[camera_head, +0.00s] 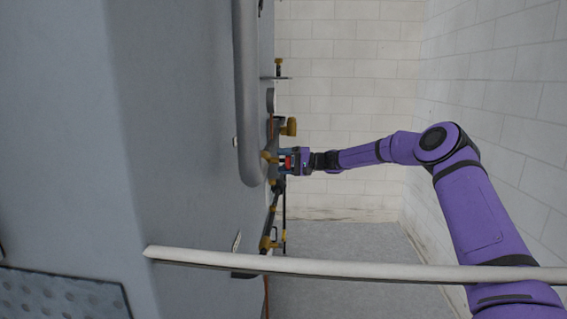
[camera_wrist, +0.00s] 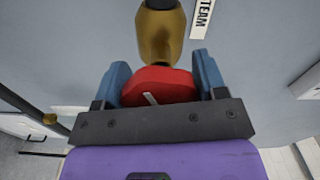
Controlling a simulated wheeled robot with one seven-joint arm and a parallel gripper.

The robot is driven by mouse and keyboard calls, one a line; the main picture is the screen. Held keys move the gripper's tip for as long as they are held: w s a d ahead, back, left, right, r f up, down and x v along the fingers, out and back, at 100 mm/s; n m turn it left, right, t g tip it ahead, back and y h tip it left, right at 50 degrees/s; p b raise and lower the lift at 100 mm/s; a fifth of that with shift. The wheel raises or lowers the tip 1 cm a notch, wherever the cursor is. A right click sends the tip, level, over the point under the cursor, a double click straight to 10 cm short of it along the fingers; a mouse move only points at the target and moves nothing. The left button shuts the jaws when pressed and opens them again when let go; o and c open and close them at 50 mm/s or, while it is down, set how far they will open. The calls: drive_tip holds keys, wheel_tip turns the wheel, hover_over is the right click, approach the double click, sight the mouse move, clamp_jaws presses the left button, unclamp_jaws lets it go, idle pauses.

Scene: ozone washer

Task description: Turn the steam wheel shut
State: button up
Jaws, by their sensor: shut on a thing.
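The steam wheel is a red handwheel (camera_wrist: 158,87) on a brass valve body (camera_wrist: 161,35), under a label reading "TEAM", its first letter cut off, in the wrist view. My gripper (camera_wrist: 163,84) has a blue finger on each side of the wheel and is shut on it. In the head view the red wheel (camera_head: 287,162) is a small patch between the fingers of my gripper (camera_head: 290,160), against the grey machine's side. The far side of the wheel is hidden.
A thick grey pipe (camera_head: 247,100) runs down the grey machine panel (camera_head: 180,120). More brass fittings (camera_head: 290,126) sit just above the wheel, and others (camera_head: 266,243) below. A pale bar (camera_head: 350,269) crosses low in front. White block walls (camera_head: 340,90) stand behind and to the right.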

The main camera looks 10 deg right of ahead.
drive_tip(key=m, duration=0.5)
drive_tip(key=shift+m, duration=0.4)
drive_tip(key=m, duration=0.5)
drive_tip(key=shift+r, duration=0.1)
drive_tip(key=m, duration=0.5)
drive_tip(key=shift+w+m, duration=0.1)
drive_tip(key=shift+m, duration=0.3)
drive_tip(key=m, duration=0.5)
drive_tip(key=shift+w+d, duration=0.1)
drive_tip(key=shift+m, duration=0.4)
drive_tip(key=o, duration=0.9)
drive_tip(key=shift+o, duration=0.2)
drive_tip(key=shift+d, duration=0.1)
drive_tip(key=v, duration=1)
drive_tip(key=shift+d, duration=0.25)
